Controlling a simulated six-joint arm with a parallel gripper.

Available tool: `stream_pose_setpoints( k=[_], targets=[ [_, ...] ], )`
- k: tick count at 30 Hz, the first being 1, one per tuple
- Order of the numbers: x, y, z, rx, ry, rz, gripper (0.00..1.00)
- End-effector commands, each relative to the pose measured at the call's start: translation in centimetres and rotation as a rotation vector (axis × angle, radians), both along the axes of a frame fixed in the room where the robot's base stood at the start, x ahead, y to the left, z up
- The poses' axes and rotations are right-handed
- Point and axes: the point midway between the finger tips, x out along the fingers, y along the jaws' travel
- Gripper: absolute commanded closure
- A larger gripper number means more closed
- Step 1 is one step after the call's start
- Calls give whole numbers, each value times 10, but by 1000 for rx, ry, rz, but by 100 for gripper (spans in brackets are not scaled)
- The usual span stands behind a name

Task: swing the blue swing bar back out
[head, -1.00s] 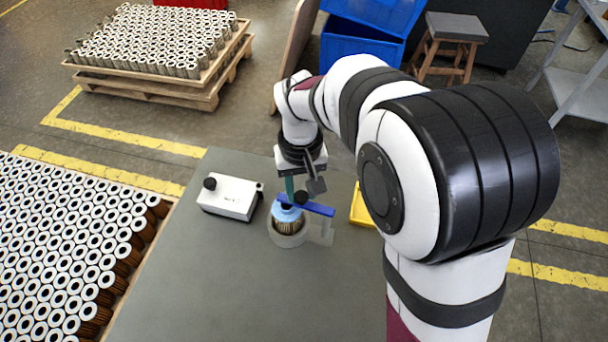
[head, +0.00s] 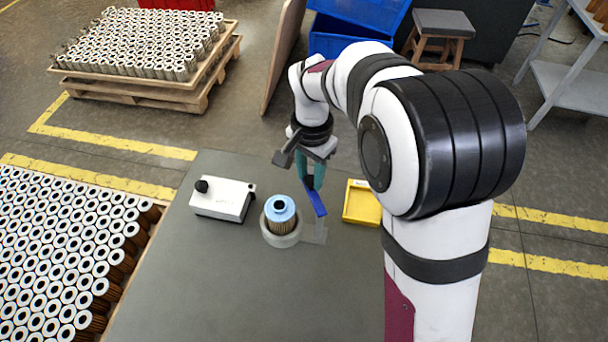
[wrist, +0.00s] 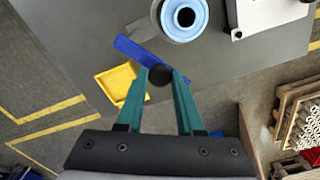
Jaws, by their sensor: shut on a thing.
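The blue swing bar (head: 316,201) points away from the filter cartridge (head: 280,213), off to its right in the head view. The bar also shows in the wrist view (wrist: 136,50), with a dark round knob (wrist: 160,76) at its end. My gripper (head: 311,184) has teal fingers, shut on the knob; its fingertips also show in the wrist view (wrist: 160,80). The cartridge has a light blue top with a dark hole, uncovered by the bar. It stands upright in a round grey holder (head: 283,239).
A white box with a black knob (head: 224,200) stands left of the holder. A yellow tray (head: 361,203) lies to the right. The grey table (head: 230,300) is clear in front. Many cartridges fill a pallet (head: 60,260) at left.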

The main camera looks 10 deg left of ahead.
Motion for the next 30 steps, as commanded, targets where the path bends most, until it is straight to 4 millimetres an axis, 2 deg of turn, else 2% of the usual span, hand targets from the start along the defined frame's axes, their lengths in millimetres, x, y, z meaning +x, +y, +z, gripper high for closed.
stream_pose_setpoints(
  k=[12,30],
  targets=[
    [6,-13,0,0,-1,-250,100],
    [8,-17,0,0,-1,-323,100]
  ],
)
